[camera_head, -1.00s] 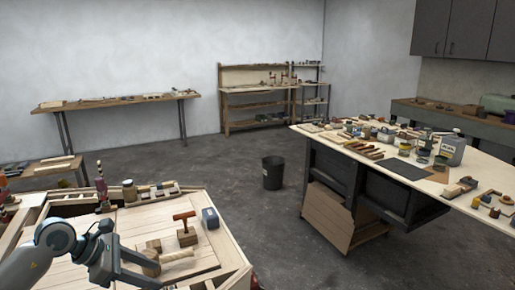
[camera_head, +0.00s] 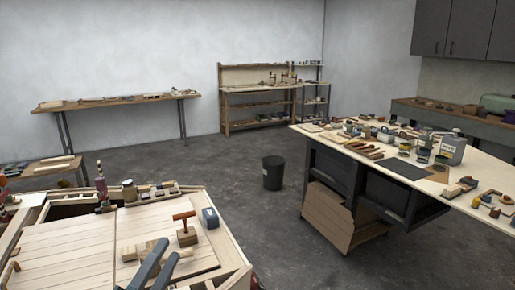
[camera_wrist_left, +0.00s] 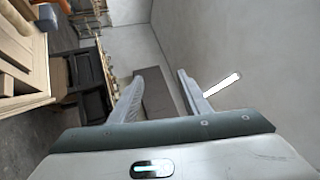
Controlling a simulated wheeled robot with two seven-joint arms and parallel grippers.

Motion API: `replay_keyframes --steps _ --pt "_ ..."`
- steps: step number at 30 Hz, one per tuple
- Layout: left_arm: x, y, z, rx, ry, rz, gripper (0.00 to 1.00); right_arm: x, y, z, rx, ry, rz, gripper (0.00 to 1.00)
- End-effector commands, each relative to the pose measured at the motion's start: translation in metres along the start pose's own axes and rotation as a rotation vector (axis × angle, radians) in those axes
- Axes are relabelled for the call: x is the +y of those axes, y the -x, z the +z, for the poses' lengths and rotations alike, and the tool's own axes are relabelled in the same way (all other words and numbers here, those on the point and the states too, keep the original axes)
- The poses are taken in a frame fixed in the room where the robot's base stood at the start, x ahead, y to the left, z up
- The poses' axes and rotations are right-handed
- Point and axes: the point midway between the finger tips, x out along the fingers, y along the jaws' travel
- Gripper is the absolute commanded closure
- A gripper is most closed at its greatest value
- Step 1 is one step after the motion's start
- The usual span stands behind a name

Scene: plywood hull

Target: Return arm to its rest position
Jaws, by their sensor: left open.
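My left gripper (camera_head: 171,248) shows in the head view only as two dark fingers at the bottom edge, in front of the plywood hull top (camera_head: 70,255). Its fingers are apart, and nothing shows between them. In the left wrist view the same gripper (camera_wrist_left: 160,76) has its two grey fingers spread and empty. The rest of the left arm is out of the head view. My right gripper is in neither view.
A cluttered worktable (camera_head: 350,152) stands right; a black bin (camera_head: 273,172) stands on open floor (camera_head: 235,185).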

Motion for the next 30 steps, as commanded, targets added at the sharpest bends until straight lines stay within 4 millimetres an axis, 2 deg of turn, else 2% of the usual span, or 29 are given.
replay_keyframes --steps 3,6,8,11,15,19,24,30 --pt "0.033 0.034 0.026 -0.216 0.221 0.100 0.57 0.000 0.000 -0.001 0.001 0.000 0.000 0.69" --pt "0.067 0.070 0.042 -0.396 0.395 0.198 0.57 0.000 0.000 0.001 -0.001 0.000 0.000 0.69" --pt "0.088 0.097 0.047 -0.503 0.495 0.264 0.57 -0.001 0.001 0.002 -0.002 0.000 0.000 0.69" --pt "0.125 0.146 0.046 -0.680 0.652 0.383 0.57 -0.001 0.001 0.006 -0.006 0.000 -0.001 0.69" --pt "0.166 0.219 0.029 -0.903 0.836 0.555 0.57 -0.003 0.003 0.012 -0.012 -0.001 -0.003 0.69" --pt "0.190 0.281 0.003 -1.074 0.964 0.704 0.57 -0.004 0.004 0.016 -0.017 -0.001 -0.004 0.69" --pt "0.202 0.335 -0.029 -1.218 1.065 0.846 0.57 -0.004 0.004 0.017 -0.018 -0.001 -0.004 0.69" --pt "0.205 0.381 -0.061 -1.337 1.142 0.976 0.57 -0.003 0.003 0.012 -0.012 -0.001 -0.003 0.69"
